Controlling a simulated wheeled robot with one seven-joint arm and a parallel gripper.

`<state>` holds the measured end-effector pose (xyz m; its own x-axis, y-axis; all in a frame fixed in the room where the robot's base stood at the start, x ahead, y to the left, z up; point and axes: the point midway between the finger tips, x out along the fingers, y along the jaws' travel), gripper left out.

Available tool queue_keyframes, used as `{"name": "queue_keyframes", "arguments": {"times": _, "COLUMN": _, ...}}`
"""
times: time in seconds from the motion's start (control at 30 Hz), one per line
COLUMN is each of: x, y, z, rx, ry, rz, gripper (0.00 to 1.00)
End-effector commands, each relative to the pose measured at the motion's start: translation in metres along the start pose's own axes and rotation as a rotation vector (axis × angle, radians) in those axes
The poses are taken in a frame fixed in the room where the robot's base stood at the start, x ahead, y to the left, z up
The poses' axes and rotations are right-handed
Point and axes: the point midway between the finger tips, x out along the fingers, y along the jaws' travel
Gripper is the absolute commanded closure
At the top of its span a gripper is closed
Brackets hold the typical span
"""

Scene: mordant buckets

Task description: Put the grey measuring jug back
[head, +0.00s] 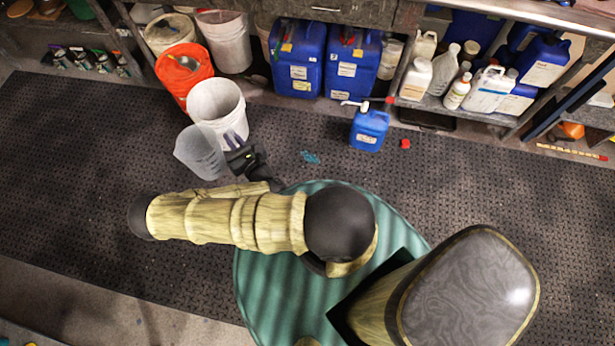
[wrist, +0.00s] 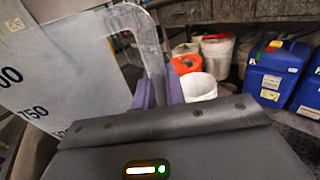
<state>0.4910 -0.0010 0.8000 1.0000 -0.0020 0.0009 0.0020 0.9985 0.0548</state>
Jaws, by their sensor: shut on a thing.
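The grey measuring jug (head: 199,153) is a translucent beaker with a handle. In the head view it is beside the white bucket, to its lower left, and looks slightly tilted. My gripper (head: 235,141) is shut on the jug's handle. In the wrist view the jug (wrist: 75,70) fills the left side, with large volume numbers on its wall. The purple fingertips (wrist: 160,93) are on either side of its grey handle. Whether the jug's base touches the floor I cannot tell.
A white bucket (head: 217,106) stands just behind the jug. An orange bucket (head: 183,72) and more white buckets (head: 224,40) are behind it. A small blue canister (head: 369,130) stands on the mat to the right. A teal scrap (head: 311,157) and red cap (head: 405,143) lie nearby. The mat (head: 80,150) at left is clear.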

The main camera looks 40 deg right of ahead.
Motion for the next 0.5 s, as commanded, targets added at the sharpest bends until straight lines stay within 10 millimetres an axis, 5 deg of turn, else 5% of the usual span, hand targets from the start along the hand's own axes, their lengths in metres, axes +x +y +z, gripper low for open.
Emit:
{"name": "queue_keyframes", "arguments": {"times": 0.27, "x": 0.002, "y": -0.005, "z": -0.009, "rx": 0.0, "ry": -0.002, "rz": -0.01, "gripper": 1.0}}
{"name": "queue_keyframes", "arguments": {"times": 0.5, "x": 0.011, "y": -0.031, "z": -0.06, "rx": 0.001, "ry": -0.01, "rz": -0.071, "gripper": 1.0}}
